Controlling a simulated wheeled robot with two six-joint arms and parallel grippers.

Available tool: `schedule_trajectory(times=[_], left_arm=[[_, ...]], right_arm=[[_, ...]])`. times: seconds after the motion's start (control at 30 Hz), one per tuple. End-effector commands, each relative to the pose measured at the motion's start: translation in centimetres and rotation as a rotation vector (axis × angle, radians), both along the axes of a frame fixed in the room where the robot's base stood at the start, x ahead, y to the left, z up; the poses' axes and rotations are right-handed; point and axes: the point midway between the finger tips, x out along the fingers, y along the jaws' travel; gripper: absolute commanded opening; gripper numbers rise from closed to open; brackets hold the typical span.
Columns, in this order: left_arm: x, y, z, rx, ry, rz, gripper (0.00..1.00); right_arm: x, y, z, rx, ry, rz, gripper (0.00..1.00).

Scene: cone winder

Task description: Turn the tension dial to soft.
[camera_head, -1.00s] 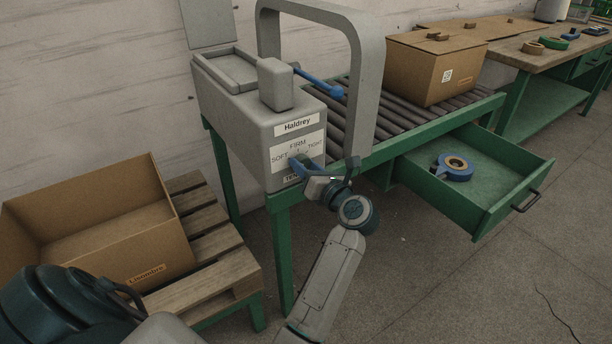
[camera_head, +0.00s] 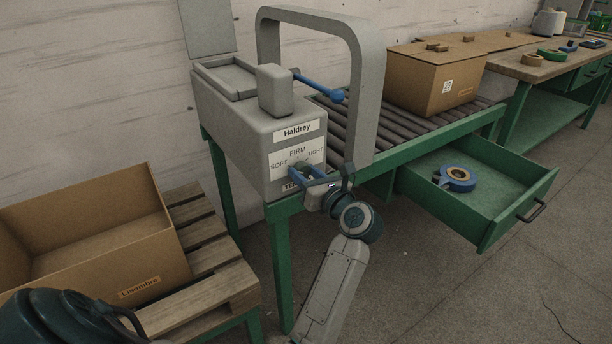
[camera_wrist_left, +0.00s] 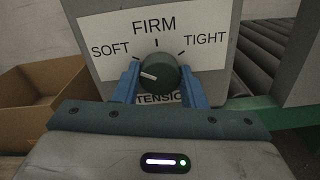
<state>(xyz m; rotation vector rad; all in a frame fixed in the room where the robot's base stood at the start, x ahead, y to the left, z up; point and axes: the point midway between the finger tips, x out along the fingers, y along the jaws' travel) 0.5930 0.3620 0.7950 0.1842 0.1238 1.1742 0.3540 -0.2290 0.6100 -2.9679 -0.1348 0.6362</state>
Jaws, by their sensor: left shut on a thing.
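The tension dial (camera_wrist_left: 160,74) is a dark round knob on the front panel of the grey Haldrey machine (camera_head: 285,145). Its label plate (camera_wrist_left: 205,62) reads SOFT at left, FIRM at top and TIGHT at right. In the left wrist view, the knob's white mark points left, on the SOFT side and a little below the SOFT tick. My left gripper (camera_head: 307,175) is shut on the dial, with one blue finger on each side of it; this also shows in the left wrist view (camera_wrist_left: 160,84). The fingers partly cover the TENSION label. My right gripper is out of view.
An open cardboard box (camera_head: 100,245) sits on a pallet at left. A closed box (camera_head: 435,85) rests on the rollers.

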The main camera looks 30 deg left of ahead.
Motion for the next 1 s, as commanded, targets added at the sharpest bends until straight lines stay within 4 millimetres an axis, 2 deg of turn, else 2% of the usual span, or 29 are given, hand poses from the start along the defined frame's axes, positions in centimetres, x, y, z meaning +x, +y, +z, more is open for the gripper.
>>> schedule_trajectory(times=[0.27, 0.3, 0.4, 0.83, 1.0], left_arm=[[0.1, 0.0, 0.2, 0.002, -0.005, -0.002, 0.14], [0.1, 0.0, 0.2, 0.002, -0.005, -0.002, 0.43], [0.0, 0.0, 0.2, 0.002, -0.004, -0.002, 0.59], [0.0, 0.0, 0.1, 0.002, 0.002, 0.0, 0.59], [0.0, 0.0, 0.4, 0.023, 0.054, 0.0, 0.59]], right_arm=[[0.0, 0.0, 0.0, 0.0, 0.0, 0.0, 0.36], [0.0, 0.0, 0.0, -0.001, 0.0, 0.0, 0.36], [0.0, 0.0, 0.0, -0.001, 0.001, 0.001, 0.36], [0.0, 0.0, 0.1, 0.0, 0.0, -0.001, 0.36], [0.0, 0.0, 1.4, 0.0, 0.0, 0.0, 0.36]])
